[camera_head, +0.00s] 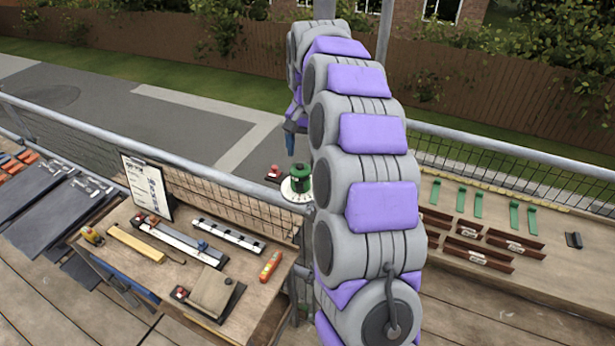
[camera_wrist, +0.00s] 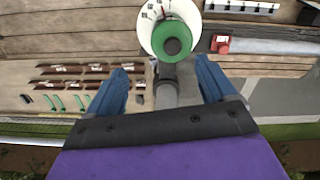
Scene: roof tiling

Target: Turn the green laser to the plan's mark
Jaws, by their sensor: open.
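The green laser (camera_head: 301,178) stands upright on a round white dial (camera_head: 290,194) with dark marks, beside the railing. In the wrist view the laser (camera_wrist: 172,42) is seen from above, with part of the white dial (camera_wrist: 147,24) around it. My gripper (camera_wrist: 162,68) is open and empty, its two blue fingers spread to either side just short of the laser. In the head view my gripper (camera_head: 290,144) is above the laser and apart from it. The plan (camera_head: 147,187) is a clipboard sheet standing on the workbench; its writing is too small to read.
The workbench (camera_head: 100,232) holds a long level-like tool (camera_head: 180,242), a white rail (camera_head: 228,236) and a red-yellow tool (camera_head: 270,266). A red device (camera_head: 273,173) is behind the laser. Brown strips (camera_head: 480,254) and green pieces (camera_head: 478,204) lie on the right planks. A metal railing (camera_head: 150,138) runs close by.

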